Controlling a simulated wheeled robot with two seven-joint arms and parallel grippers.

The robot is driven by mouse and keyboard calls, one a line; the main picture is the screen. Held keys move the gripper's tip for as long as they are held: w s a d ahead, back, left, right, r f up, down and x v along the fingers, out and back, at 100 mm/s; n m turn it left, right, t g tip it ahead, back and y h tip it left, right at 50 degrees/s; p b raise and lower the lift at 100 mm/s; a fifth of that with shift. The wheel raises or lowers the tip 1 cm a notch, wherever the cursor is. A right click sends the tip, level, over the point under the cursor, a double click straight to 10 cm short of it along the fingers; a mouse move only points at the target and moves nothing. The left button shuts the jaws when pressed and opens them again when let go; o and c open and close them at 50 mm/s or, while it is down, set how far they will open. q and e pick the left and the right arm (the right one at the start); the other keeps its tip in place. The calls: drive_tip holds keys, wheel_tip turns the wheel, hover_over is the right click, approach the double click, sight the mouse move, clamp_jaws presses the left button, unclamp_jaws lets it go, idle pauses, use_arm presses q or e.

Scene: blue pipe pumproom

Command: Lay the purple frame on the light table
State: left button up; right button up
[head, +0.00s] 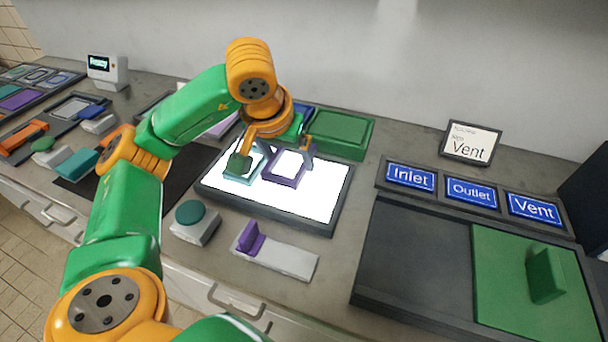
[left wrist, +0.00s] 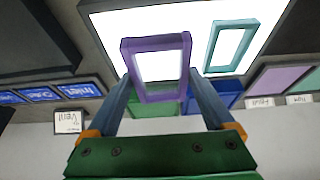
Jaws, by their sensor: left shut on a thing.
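The purple frame (head: 283,182) is between the fingers of my left gripper (head: 287,152), over the lit white light table (head: 322,197). In the left wrist view the shut left gripper (left wrist: 165,98) grips the purple frame (left wrist: 155,43) by its near end. The frame looks larger than the teal one beside it; whether it touches the lit surface I cannot tell. A teal frame (left wrist: 216,44) lies on the light table (left wrist: 112,28); in the head view it is partly hidden by my gripper. My right gripper is not in view.
A green tray (head: 338,134) stands behind the light table. In front are a grey block with a teal button (head: 190,213) and one with a purple lever (head: 250,238). Inlet, Outlet and Vent signs (head: 470,192) and a dark tray with a green plate (head: 520,300) lie right.

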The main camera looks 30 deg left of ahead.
sight(306, 182)
use_arm(q)
drive_tip(key=w+f, duration=0.1)
drive_tip(key=f, duration=0.1)
drive_tip(key=w+d+f, duration=0.1)
drive_tip(key=w, duration=0.1)
drive_tip(key=shift+d+f, duration=0.15)
drive_tip(key=shift+f, duration=0.25)
wheel_tip(306, 182, down, 3)
drive_tip(key=shift+w, duration=0.1)
drive_tip(key=shift+f, duration=0.35)
drive_tip(key=o, duration=1.2)
drive_tip(key=shift+c, duration=0.2)
drive_tip(key=shift+r+p, duration=0.35)
drive_tip(key=shift+p, duration=0.05)
drive_tip(key=p+v, duration=0.1)
drive_tip(key=v, duration=1)
drive_tip(key=shift+s+d+r, duration=0.1)
drive_tip(key=shift+s+r, duration=0.2)
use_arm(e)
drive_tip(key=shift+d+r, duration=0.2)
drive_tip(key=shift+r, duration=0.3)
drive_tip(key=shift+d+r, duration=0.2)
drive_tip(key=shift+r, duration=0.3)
